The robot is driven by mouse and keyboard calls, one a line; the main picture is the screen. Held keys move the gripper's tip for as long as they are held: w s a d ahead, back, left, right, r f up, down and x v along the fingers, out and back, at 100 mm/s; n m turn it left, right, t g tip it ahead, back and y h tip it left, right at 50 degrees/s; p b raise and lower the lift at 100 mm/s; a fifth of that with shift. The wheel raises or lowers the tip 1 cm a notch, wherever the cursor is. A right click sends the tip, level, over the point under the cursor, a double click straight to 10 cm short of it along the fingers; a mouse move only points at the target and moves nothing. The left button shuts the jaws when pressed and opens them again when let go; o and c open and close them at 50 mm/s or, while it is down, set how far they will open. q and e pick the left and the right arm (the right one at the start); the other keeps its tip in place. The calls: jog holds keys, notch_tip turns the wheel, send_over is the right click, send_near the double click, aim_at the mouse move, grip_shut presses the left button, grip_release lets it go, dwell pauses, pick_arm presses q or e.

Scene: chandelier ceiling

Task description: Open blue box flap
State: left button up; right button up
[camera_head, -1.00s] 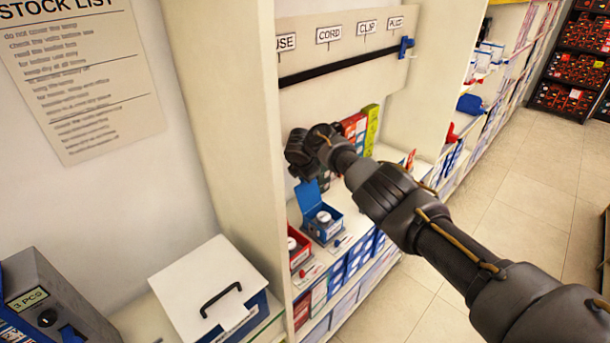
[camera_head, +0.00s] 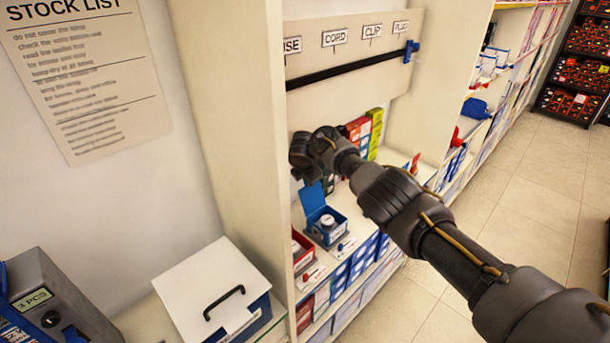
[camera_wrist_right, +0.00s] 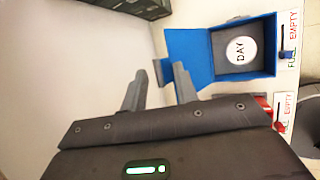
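The blue box (camera_head: 327,226) sits on the shelf with its flap (camera_head: 312,197) standing up at its back, so its inside shows. In the right wrist view the box (camera_wrist_right: 272,65) holds a round white piece marked DAY (camera_wrist_right: 240,51), and the flap (camera_wrist_right: 189,56) is folded out to the left. My right gripper (camera_wrist_right: 160,88) has its fingers apart and empty, beside the flap's outer edge; I cannot tell if a finger touches it. In the head view my right arm reaches in from the right, its hand above the box, fingertips unclear. My left gripper is out of view.
A red box (camera_head: 302,250) stands beside the blue one. Colored cartons (camera_head: 365,135) stand at the shelf's back. A tall side panel (camera_head: 240,110) bounds the shelf on the left. A white-lidded box (camera_head: 205,280) and a grey unit (camera_head: 50,290) stand at lower left.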

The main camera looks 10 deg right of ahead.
jog(key=shift+s+r, duration=0.25)
jog(key=shift+r, duration=0.3)
jog(key=p+v, duration=0.1)
jog(key=v, duration=0.8)
jog(key=shift+s+a+r+p, duration=0.2)
jog(key=shift+a+r+p, duration=0.05)
jog(key=shift+p, duration=0.05)
